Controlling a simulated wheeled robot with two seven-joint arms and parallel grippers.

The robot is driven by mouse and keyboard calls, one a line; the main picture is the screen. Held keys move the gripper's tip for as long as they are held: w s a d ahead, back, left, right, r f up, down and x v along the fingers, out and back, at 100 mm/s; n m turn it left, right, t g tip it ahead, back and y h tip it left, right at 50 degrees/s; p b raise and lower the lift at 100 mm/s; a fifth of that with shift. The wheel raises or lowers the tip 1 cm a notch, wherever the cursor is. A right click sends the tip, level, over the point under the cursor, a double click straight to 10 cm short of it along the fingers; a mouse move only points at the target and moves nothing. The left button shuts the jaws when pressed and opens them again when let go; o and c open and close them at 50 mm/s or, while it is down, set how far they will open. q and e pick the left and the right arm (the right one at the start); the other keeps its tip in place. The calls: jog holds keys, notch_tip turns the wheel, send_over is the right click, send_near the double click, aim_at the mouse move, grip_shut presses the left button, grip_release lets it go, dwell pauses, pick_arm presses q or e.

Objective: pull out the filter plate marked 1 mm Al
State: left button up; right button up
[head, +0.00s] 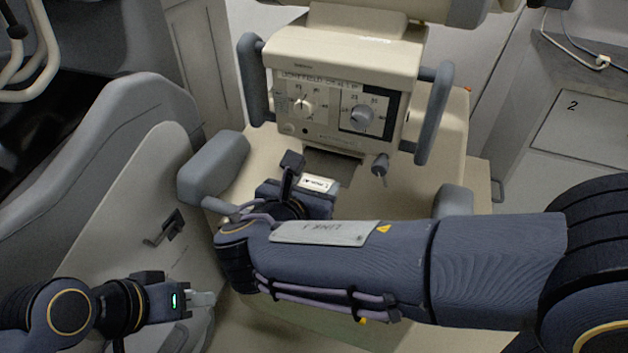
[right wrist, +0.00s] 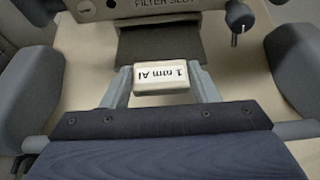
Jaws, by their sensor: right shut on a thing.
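The filter plate's white tab (right wrist: 161,78), marked "1 mm Al", sits between the two fingers of my right gripper (right wrist: 162,90) in the right wrist view. The lettering appears upside down. The tab also shows in the head view (head: 319,183), just past my right gripper. A dark grey flat part (right wrist: 158,44) lies between the tab and the housing labelled "FILTER SLOT" (right wrist: 165,4); I cannot tell how much of it is the plate. My left gripper (head: 203,300) is low on the left, away from the plate; its finger gap is not clear.
The cream collimator housing (head: 345,85) has two dials and grey handles on both sides. A small grey knob (head: 380,163) hangs right of the slot. Grey padded parts (head: 214,167) flank the space before it.

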jog(key=shift+s+a+p, duration=0.15)
jog(key=shift+s+a, duration=0.05)
jog(key=shift+s, duration=0.45)
jog(key=shift+s+a+p, duration=0.2)
jog(key=shift+s+a, duration=0.05)
jog(key=shift+s, duration=0.45)
jog(key=shift+s+a+p, duration=0.15)
jog(key=shift+s+a, duration=0.05)
jog(key=shift+s, duration=0.45)
